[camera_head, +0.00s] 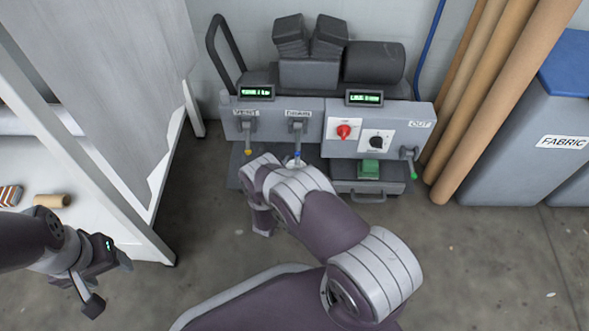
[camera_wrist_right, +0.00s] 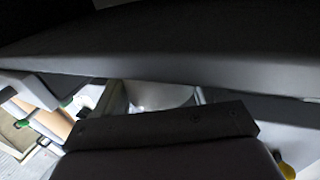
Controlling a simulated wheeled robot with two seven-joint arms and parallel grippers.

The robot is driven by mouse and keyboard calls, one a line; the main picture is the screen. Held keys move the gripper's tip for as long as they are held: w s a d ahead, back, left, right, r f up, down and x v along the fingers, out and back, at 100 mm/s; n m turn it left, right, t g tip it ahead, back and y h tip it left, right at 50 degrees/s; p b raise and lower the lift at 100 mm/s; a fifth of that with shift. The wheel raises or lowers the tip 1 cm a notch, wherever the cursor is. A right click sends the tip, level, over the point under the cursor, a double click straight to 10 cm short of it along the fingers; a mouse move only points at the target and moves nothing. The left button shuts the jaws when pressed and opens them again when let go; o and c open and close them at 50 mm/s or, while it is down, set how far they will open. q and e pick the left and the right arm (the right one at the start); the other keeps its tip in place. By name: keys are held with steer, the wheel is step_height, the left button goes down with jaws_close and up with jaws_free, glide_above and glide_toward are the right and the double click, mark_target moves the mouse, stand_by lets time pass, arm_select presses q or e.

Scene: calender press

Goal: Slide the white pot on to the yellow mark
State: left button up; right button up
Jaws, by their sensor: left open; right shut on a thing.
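A pale rounded surface, seemingly the white pot (camera_wrist_right: 158,94), shows in a narrow gap in the dark right wrist view. My right gripper (camera_wrist_right: 165,125) is shut on it; the contact itself is hard to see. In the head view my right forearm and wrist reach to the front of the press, below the DRAIN lever, and hide the fingers. I see no yellow mark on a surface. My left gripper (camera_head: 108,284) is open and empty at the lower left, over the floor beside the white shelf.
The press (camera_head: 315,95) has VENT (camera_head: 246,126), DRAIN (camera_head: 297,130) and OUT (camera_head: 410,160) levers, a red knob (camera_head: 343,131) and a green block (camera_head: 369,168). A white shelf (camera_head: 150,235) stands left. Brown rolls (camera_head: 500,95) and a FABRIC bin (camera_head: 525,150) stand right.

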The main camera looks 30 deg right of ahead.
steer(key=shift+s+d, duration=0.15)
steer(key=shift+s, duration=0.05)
steer(key=o, duration=1.1)
